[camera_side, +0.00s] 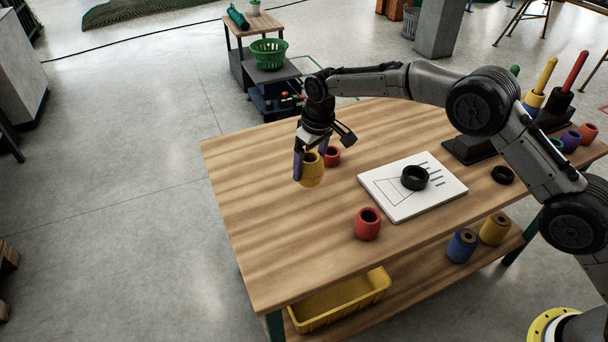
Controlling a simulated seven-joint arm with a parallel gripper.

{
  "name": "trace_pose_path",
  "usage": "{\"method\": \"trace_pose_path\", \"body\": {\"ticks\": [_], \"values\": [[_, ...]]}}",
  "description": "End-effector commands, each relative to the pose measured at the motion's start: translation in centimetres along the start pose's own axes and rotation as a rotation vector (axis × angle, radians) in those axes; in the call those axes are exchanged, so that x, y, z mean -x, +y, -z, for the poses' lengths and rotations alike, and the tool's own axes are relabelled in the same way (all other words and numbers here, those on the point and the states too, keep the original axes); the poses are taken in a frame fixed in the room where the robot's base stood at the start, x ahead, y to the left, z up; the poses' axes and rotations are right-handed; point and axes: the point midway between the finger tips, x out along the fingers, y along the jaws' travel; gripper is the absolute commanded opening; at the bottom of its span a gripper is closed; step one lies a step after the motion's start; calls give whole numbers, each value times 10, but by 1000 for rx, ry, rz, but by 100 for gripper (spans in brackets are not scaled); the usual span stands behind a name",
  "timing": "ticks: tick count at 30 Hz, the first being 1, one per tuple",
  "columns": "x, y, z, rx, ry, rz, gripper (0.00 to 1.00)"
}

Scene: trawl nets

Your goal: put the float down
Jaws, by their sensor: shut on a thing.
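My gripper (311,160) is over the left part of the wooden table (260,230), pointing down. Its purple fingers are shut on a yellow float (312,173), a rounded hollow piece held upright with its opening at the top. I cannot tell from this view whether the float's underside touches the tabletop or hangs a little above it. A red float (332,157) stands just behind and to the right of the yellow one. Another red float (367,225) stands nearer the front of the table.
A white board (400,205) with printed lines bears a black ring (415,177). Another black ring (503,175) lies to its right. Coloured pegs, a purple float (571,141) and others stand at the far right. Bare tabletop surrounds the left side. A yellow bin (340,302) sits below.

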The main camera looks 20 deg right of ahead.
Motion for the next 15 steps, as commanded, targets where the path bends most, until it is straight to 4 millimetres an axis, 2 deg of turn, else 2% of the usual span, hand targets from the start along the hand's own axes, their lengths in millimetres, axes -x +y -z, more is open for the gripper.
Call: {"method": "trace_pose_path", "body": {"ticks": [3,11,15], "values": [[-12,0,8,0,0,0,31],[-23,0,14,0,0,0,31],[-42,0,12,0,-4,1,31]]}}
